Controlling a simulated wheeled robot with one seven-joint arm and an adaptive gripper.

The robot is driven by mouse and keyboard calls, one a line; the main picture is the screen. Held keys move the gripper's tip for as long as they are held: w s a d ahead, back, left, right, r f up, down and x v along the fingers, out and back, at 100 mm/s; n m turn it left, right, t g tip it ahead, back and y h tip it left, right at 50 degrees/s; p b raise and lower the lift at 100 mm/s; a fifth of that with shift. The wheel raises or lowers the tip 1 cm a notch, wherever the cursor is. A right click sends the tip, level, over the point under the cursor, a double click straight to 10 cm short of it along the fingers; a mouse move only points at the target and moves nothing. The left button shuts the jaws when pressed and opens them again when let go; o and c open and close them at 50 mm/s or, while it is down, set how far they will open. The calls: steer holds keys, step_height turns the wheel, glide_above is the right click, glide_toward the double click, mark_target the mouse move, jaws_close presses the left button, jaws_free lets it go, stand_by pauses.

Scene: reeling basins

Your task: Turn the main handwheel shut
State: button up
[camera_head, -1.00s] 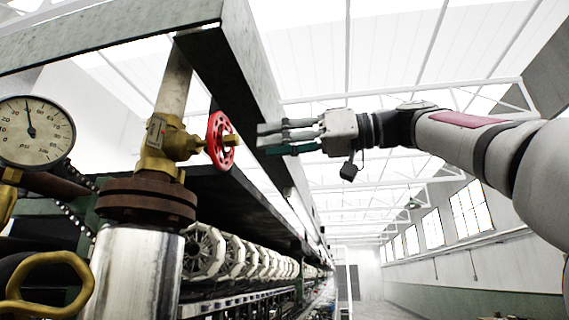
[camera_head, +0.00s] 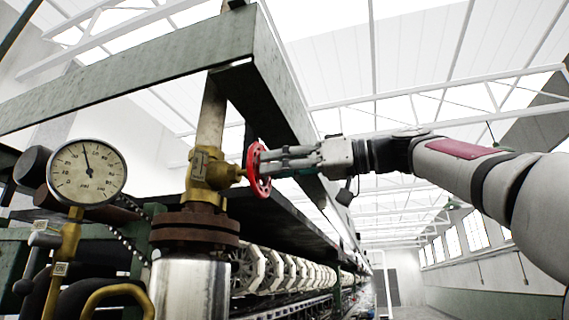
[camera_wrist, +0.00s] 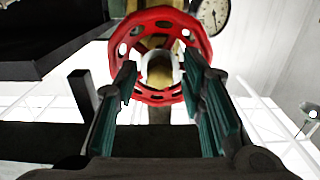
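The red handwheel (camera_head: 262,190) sits on the brass valve (camera_head: 207,172) of the upright pipe, its face turned towards my arm. My gripper (camera_head: 264,160) reaches in from the right, its fingertips at the wheel's face. In the wrist view the wheel's red rim (camera_wrist: 160,14) fills the upper middle. My two green-padded fingers (camera_wrist: 160,68) are spread apart on either side of the brass hub (camera_wrist: 160,72). The gripper is open, with a gap between the fingers and the hub. Whether a fingertip touches the wheel cannot be told.
A pressure gauge (camera_head: 87,172) stands left of the valve, beside a small tagged valve (camera_head: 43,236). A green steel beam (camera_head: 262,85) runs close above the wheel. The right side is open hall.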

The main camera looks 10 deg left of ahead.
steer(key=shift+c, duration=0.6)
jaws_close()
steer(key=m+p, duration=0.5)
steer(key=m, duration=2.3)
steer(key=shift+m, duration=0.4)
steer(key=shift+o, duration=0.6)
jaws_free()
